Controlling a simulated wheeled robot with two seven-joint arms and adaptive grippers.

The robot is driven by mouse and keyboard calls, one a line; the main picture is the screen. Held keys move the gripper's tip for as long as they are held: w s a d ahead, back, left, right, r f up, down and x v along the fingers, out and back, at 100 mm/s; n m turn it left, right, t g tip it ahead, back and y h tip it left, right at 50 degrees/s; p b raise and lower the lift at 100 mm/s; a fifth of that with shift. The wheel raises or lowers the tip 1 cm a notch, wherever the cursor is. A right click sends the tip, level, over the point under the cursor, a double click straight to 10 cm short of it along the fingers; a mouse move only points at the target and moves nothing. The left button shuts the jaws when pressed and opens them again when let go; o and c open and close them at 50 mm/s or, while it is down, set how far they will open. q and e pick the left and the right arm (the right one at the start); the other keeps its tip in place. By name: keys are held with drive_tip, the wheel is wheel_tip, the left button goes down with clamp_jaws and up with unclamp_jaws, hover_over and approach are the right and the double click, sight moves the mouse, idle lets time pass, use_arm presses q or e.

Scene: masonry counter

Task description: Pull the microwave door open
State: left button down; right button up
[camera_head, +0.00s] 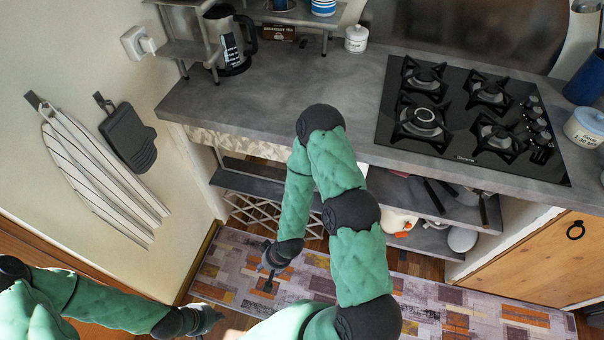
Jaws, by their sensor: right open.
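I cannot make out a microwave or its door in the head view. A pale surface shows under the counter behind my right arm, but I cannot tell what it belongs to. My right gripper (267,270) is open and points down in front of the lower shelves, above the patterned rug. I see nothing between its fingers. My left gripper (208,316) is low at the bottom left, near the floor, and its fingers are too unclear to tell whether they are open.
The grey counter (236,105) carries a black gas hob (455,118), a kettle (233,45) and jars. Open shelves (262,180) are below it. A wooden cabinet (535,262) stands at right. A striped cloth (95,175) and oven mitt (128,137) hang left. The rug (470,308) is clear.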

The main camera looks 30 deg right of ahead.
drive_tip(key=w+d+f+m+t+h, duration=0.1)
drive_tip(key=w+d+f+t+h, duration=0.3)
drive_tip(key=w, duration=0.5)
drive_tip(key=w+d+f+m+t+h, duration=0.1)
drive_tip(key=w+d+f+t, duration=0.15)
drive_tip(key=w+d, duration=0.45)
drive_tip(key=w+d+r+m+t+h+b, duration=0.1)
drive_tip(key=w+d+r+t+h+b, duration=0.1)
drive_tip(key=w+d+h, duration=0.2)
drive_tip(key=w+d+r+m+t+h+b, duration=0.1)
drive_tip(key=w+d+h, duration=0.4)
drive_tip(key=d, duration=0.8)
drive_tip(key=w+r+t+b, duration=0.1)
drive_tip(key=w+t, duration=0.1)
drive_tip(key=w, duration=0.1)
drive_tip(key=shift+r+m+b, duration=0.3)
drive_tip(key=shift+r+b, duration=0.05)
drive_tip(key=shift+b, duration=0.05)
drive_tip(key=shift+w, duration=0.1)
drive_tip(key=shift+c, duration=0.3)
clamp_jaws()
